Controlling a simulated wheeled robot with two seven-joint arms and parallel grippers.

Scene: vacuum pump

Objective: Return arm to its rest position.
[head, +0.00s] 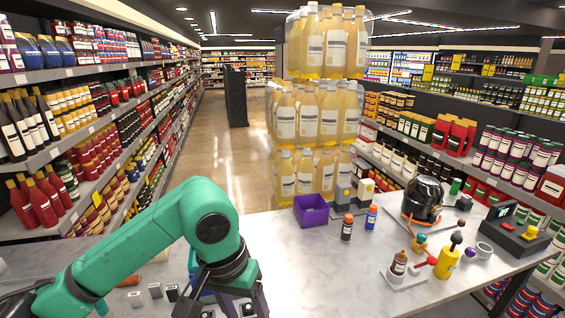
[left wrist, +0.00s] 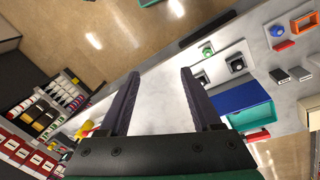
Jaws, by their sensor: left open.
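My left arm (head: 130,250), green with a black wrist, comes in from the left over the near part of the grey table (head: 320,270). Its gripper hangs at the bottom edge of the head view, partly cut off. In the left wrist view the gripper (left wrist: 158,88) shows two dark fingers spread wide with nothing between them. A black domed device (head: 423,198), possibly the vacuum pump, stands on the right part of the table, well apart from the gripper. My right gripper is not in view.
A purple bin (head: 311,210) stands at the table's back edge. Small bottles (head: 347,228), a yellow container (head: 447,262) and a dark control box (head: 513,232) crowd the right side. A blue-green box (left wrist: 249,104) shows in the left wrist view. The table's middle is clear.

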